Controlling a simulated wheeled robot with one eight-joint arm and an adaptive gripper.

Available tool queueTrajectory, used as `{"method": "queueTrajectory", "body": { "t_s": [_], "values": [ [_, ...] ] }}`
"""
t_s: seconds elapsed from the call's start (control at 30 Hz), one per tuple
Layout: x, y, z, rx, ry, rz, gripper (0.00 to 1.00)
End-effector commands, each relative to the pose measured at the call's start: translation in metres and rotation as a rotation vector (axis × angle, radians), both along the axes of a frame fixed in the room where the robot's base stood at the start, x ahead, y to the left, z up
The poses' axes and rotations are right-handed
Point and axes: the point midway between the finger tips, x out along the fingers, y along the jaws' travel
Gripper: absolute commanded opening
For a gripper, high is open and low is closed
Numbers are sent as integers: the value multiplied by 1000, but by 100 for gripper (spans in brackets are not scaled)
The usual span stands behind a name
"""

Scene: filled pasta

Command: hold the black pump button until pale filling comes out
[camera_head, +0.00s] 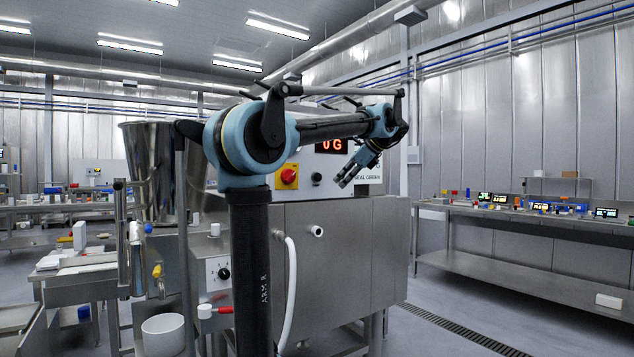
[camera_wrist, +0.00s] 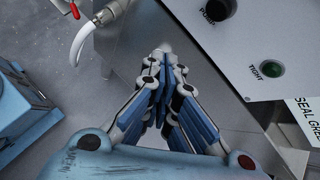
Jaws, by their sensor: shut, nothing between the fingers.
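The black pump button (camera_head: 316,178) is on the front panel of the steel machine, right of a red knob on a yellow plate. In the wrist view the button (camera_wrist: 216,9) is cut by the top edge, beside its label. My gripper (camera_head: 345,183) is in front of the panel, right of the button and apart from it. In the wrist view the gripper (camera_wrist: 163,58) has its fingers together and empty, below and left of the button. A short white outlet (camera_head: 316,231) juts from the machine below the panel.
A green light (camera_wrist: 272,69) marked TIGHT is right of the button. A white hose (camera_head: 288,290) and a red-handled valve (camera_head: 215,310) are at the machine's lower left. A steel hopper (camera_head: 150,170) stands left. A bench (camera_head: 520,232) is at right, with clear floor before it.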

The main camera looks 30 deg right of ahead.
Motion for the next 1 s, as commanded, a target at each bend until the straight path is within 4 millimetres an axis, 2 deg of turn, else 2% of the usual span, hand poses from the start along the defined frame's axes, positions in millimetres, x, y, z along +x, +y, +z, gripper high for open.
{"method": "queueTrajectory", "body": {
  "t_s": [0.17,0.7,1.0],
  "values": [
    [13,1,0,-1,0,3,0],
    [74,6,0,-1,0,3,0],
    [86,7,0,-1,0,2,0]
  ]
}}
